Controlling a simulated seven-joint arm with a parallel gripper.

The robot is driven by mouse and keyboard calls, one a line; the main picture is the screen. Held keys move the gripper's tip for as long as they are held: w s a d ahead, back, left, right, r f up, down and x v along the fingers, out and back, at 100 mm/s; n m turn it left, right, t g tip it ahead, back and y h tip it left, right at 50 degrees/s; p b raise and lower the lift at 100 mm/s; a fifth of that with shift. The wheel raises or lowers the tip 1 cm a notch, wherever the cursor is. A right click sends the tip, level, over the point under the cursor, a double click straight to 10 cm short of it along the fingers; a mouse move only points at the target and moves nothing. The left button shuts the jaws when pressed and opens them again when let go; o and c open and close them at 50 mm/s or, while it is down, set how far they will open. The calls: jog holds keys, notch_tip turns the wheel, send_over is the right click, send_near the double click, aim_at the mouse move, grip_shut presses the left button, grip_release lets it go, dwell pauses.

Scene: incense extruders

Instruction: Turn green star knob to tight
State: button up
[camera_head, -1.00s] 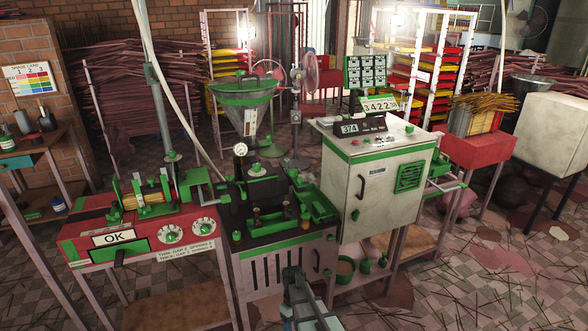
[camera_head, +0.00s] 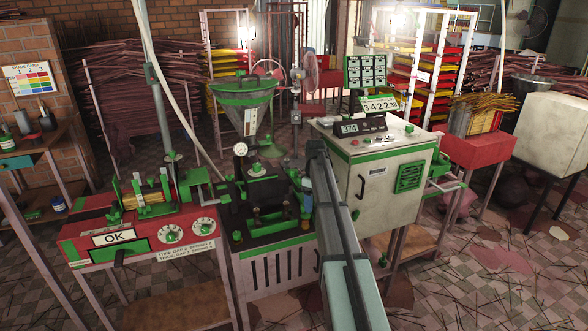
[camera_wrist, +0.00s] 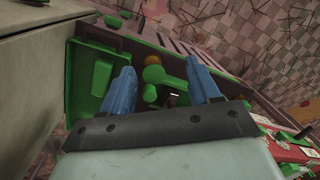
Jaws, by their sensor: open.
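My gripper (camera_wrist: 160,66) is open in the wrist view, its two blue fingers apart and pointing down at the dark extruder. Rounded green knob-like parts (camera_wrist: 153,74) show between the fingers; I cannot tell whether one is the star knob, or whether a finger touches them. In the head view the dark extruder (camera_head: 285,235) stands in the middle with several green knobs and fittings. A green knob (camera_head: 257,168) sits on its top. My gripper (camera_head: 306,190) is small there, at the extruder's right side, partly hidden by my arm.
A green tray (camera_wrist: 84,80) lies left of the fingers in the wrist view. The pale control cabinet (camera_head: 385,190) stands close on the right. The red bench with the OK sign (camera_head: 113,238) is on the left. A green-rimmed hopper (camera_head: 243,115) stands behind.

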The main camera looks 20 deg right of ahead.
jog(key=w+d+r+n, duration=0.1)
jog(key=w+d+r, duration=0.1)
jog(key=w+r, duration=0.6)
notch_tip(320, 180, up, 11)
jog(key=n+t, duration=0.1)
jog(key=n, duration=0.2)
send_over(294, 170)
jog(key=shift+h, duration=0.3)
notch_tip(294, 170, down, 13)
jog(key=shift+w+f, duration=0.1)
jog(key=shift+f, duration=0.1)
jog(key=shift+c, duration=0.2)
jog(key=c, duration=1)
